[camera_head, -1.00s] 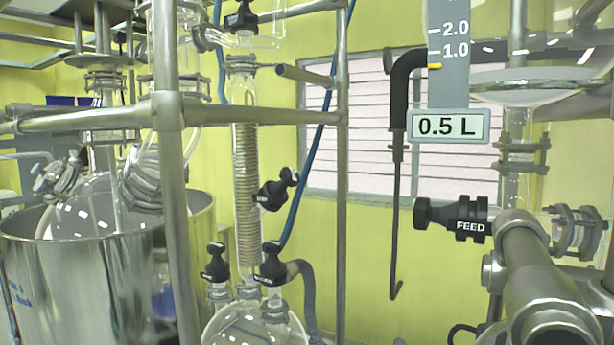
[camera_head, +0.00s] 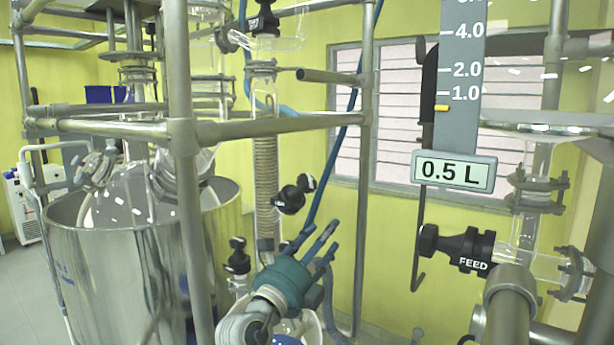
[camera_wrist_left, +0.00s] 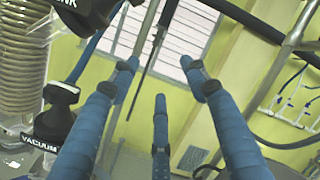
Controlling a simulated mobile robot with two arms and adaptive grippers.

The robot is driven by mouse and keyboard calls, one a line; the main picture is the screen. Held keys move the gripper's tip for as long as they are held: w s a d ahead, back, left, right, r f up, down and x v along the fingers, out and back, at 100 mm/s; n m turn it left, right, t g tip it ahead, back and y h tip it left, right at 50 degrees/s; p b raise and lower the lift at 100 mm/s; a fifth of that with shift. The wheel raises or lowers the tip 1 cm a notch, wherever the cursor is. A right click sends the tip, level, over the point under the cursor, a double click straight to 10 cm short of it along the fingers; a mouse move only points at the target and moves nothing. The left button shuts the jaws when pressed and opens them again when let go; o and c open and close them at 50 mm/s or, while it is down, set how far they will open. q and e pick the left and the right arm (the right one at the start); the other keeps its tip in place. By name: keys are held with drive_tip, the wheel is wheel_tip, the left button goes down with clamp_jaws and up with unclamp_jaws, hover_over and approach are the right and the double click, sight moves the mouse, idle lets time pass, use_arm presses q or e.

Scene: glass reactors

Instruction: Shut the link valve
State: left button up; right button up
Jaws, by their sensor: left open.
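The link valve (camera_head: 290,199) is a black knob on the glass line beside the coil column; its label is too small to read in the head view. In the left wrist view, a black valve body with a label ending in "NK" (camera_wrist_left: 88,12) is cut off at the top left. My left gripper (camera_head: 322,236) is open and empty, just below and right of the link valve, apart from it. Its blue fingers (camera_wrist_left: 160,75) spread upward in the wrist view, with nothing between them. My right gripper is not in view.
A black valve labelled VACUUM (camera_wrist_left: 58,112) sits close left of the fingers. Steel frame posts (camera_head: 362,180) stand to the right, with a blue hose (camera_head: 325,175) between. The FEED valve (camera_head: 462,249) is at the right. A steel vessel (camera_head: 125,270) fills the left.

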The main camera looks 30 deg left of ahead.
sight(302, 191)
use_arm(q)
drive_tip(key=s+a+r+n+y, duration=0.1)
drive_tip(key=s+a+r+y, duration=0.3)
drive_tip(key=a+r, duration=0.25)
drive_tip(key=p+x, duration=0.5)
drive_tip(key=x, duration=0.4)
drive_tip(key=shift+w+d+r, duration=0.1)
drive_tip(key=shift+w+r, duration=0.25)
drive_tip(key=shift+w, duration=0.6)
